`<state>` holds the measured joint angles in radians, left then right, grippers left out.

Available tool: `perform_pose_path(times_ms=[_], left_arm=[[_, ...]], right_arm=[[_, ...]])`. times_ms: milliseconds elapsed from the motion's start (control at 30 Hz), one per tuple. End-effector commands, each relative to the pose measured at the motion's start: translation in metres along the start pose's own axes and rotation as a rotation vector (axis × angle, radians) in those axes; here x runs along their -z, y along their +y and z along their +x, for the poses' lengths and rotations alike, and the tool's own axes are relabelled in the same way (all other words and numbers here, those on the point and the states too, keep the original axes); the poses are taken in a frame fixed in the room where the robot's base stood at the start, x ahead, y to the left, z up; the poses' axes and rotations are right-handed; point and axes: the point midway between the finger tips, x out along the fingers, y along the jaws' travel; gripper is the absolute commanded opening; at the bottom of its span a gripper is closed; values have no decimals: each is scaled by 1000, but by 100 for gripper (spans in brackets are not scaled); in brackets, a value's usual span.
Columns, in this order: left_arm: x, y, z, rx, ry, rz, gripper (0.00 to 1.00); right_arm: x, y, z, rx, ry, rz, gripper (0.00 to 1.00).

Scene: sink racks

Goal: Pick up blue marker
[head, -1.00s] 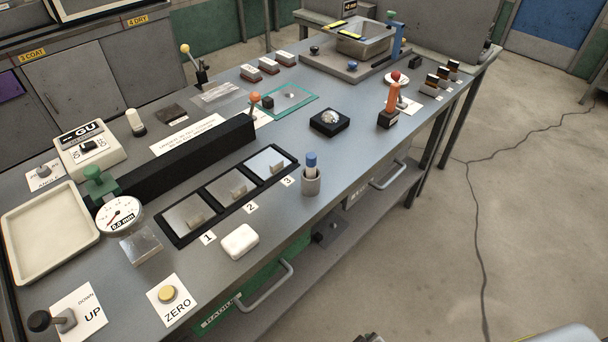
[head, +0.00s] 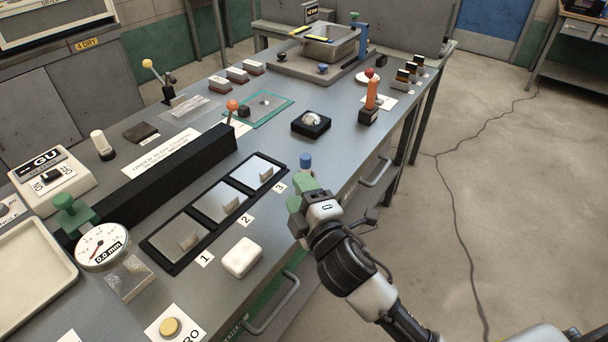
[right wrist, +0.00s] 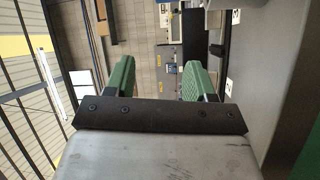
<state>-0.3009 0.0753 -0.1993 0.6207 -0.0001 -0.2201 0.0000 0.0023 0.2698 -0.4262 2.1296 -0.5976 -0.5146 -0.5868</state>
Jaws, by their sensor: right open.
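The blue marker (head: 305,160) shows in the head view only as its blue cap, just beyond my right gripper. In the earlier head frame it stands upright in a small grey cup beside card 3; my gripper now hides the cup and the lower marker. My right gripper (head: 303,188) has green fingers and is in front of the marker, at the table's front edge. In the right wrist view the two green fingers of the right gripper (right wrist: 158,78) are apart with nothing held between them. I cannot make out the marker there. My left gripper is not in view.
A black frame with three plates (head: 222,204) lies left of the gripper. A white block (head: 242,257) sits nearer. A black block with a shiny ball (head: 311,123) and an orange-handled lever (head: 371,97) stand beyond the marker. Open floor (head: 500,230) lies to the right.

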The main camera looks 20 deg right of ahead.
Motion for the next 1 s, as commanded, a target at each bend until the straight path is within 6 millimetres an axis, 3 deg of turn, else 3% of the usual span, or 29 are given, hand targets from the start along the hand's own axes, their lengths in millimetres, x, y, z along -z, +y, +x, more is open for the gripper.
perform_pose_path(times_ms=[133, 300, 400, 467, 567, 633, 667, 800, 900, 1000], left_arm=[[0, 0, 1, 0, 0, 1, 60], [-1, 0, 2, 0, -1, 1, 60], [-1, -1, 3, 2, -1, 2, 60], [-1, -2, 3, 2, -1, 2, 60], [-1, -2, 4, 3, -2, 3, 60], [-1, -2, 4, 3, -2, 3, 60], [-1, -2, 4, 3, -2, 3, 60], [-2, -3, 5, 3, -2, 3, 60], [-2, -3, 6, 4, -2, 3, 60], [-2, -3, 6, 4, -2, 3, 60]], right_arm=[[54, 54, 19, -272, 234, -369, 54], [136, 94, 13, -702, 554, -986, 54], [173, 89, -1, -981, 751, -1404, 54], [184, 76, -7, -1142, 871, -1653, 54], [181, 50, -8, -1388, 1088, -2062, 54], [162, 34, -1, -1533, 1268, -2338, 54], [150, 28, 4, 1510, -1294, 2334, 54], [77, 27, 32, 1097, -1207, 1852, 54], [28, 46, 48, 870, -1204, 1593, 54], [-7, 67, 57, 720, -1221, 1424, 54]])
